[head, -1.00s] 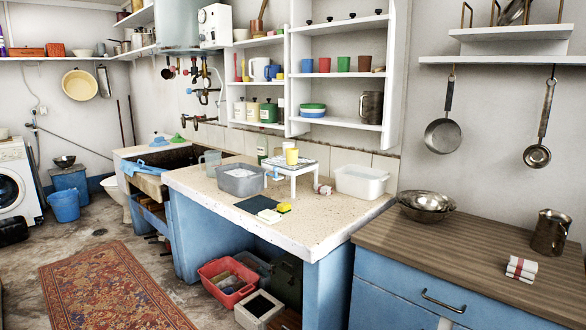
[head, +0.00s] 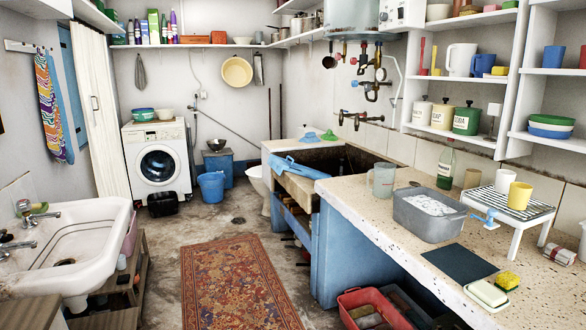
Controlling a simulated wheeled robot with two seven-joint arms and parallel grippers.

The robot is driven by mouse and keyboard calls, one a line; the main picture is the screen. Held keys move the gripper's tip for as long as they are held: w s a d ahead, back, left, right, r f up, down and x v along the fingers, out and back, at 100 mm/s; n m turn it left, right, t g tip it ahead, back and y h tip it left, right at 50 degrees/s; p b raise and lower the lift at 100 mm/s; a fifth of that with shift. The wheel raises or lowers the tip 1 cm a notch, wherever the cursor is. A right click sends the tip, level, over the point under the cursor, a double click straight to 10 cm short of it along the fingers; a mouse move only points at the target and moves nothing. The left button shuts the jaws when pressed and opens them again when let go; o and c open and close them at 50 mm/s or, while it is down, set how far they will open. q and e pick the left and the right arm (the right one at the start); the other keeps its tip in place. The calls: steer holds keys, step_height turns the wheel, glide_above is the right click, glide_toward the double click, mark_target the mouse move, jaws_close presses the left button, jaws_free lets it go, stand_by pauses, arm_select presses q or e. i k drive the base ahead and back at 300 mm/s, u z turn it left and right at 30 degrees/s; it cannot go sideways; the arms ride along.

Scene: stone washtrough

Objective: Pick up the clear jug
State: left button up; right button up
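The clear jug (head: 382,179) stands upright on the speckled stone worktop (head: 350,190), near its left end by the trough. It is see-through and grey-tinted, with its handle on the left. I see nothing inside it. A grey basin (head: 430,226) with whitish, foamy contents stands to its right and nearer to me. Neither of my grippers is in view.
The stone trough (head: 290,185) lies behind and left of the jug. A dark mat (head: 459,262) and a sponge (head: 507,281) lie in front. The rug (head: 238,285) covers open floor.

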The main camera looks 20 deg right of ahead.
mark_target(383, 178)
steer(key=z, duration=0.35)
steer(key=i, duration=2.35)
steer(key=z, duration=0.9)
